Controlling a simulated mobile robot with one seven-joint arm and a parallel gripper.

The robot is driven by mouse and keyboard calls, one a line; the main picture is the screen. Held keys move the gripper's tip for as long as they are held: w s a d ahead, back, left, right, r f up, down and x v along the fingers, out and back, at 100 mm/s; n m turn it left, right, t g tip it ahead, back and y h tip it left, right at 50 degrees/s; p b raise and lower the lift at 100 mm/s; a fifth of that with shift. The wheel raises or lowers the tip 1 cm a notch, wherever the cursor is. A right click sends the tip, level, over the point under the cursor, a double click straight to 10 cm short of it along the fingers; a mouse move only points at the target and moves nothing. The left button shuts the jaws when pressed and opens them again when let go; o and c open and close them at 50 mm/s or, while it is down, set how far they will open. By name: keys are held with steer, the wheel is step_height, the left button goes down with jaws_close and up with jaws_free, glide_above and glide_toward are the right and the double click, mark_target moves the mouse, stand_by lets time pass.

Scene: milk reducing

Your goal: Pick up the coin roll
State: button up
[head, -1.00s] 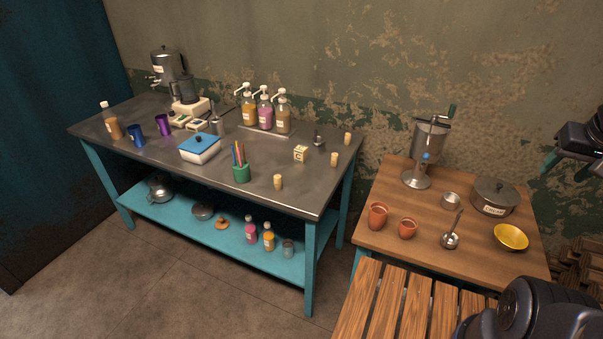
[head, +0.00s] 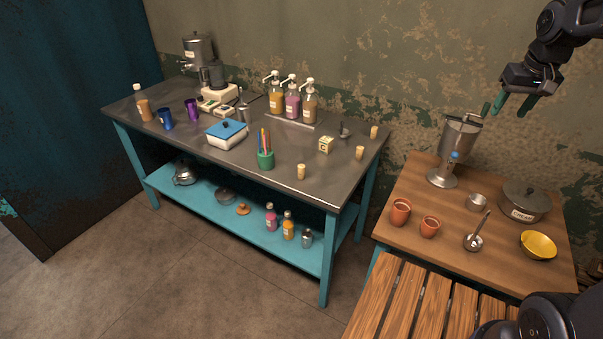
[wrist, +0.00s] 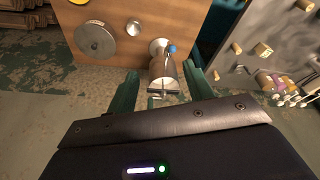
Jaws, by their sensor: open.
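Three small tan cylinders that look like coin rolls stand upright on the metal table: one near the front edge (head: 301,171), one near the right end (head: 360,152), one at the back right corner (head: 374,132). I cannot tell which is meant. Small tan pieces also show on that table at the right of the wrist view (wrist: 237,48). My gripper (head: 514,104) is open and empty, with green fingers. It is high at the upper right, above the wooden table's back side and well apart from the cylinders. Its fingers flank the view of the metal grinder in the wrist view (wrist: 160,74).
The metal table (head: 255,185) also holds a lettered block (head: 326,144), a green pencil cup (head: 265,160) and pump bottles (head: 292,103). The wooden table (head: 450,215) holds a tall metal grinder (head: 455,150), a pot (head: 525,201), orange cups and a yellow bowl (head: 538,245).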

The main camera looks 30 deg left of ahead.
steer(key=w+a+f+n, duration=0.1)
steer(key=w+a+f, duration=0.1)
steer(key=a, duration=0.5)
steer(key=w+a+f+n, duration=0.1)
steer(key=w+a, duration=0.1)
steer(key=a, duration=0.4)
steer(key=n+g+h, duration=0.1)
steer(key=n+g, duration=0.2)
steer(key=n, duration=0.3)
glide_above(302, 166)
steer(key=f, duration=2.2)
steer(key=shift+w+d+f, duration=0.15)
steer(key=shift+d+f, duration=0.1)
steer(key=shift+f, duration=0.05)
steer(key=shift+a+f, duration=0.15)
steer(key=shift+f, duration=0.05)
step_height(302, 166, down, 5)
steer(key=shift+s+a+f, duration=0.1)
steer(key=shift+s+f, duration=0.05)
steer(key=shift+f, duration=1.25)
steer(key=shift+s+a+f, duration=0.1)
steer(key=shift+f, duration=1.3)
steer(key=shift+c, duration=0.4)
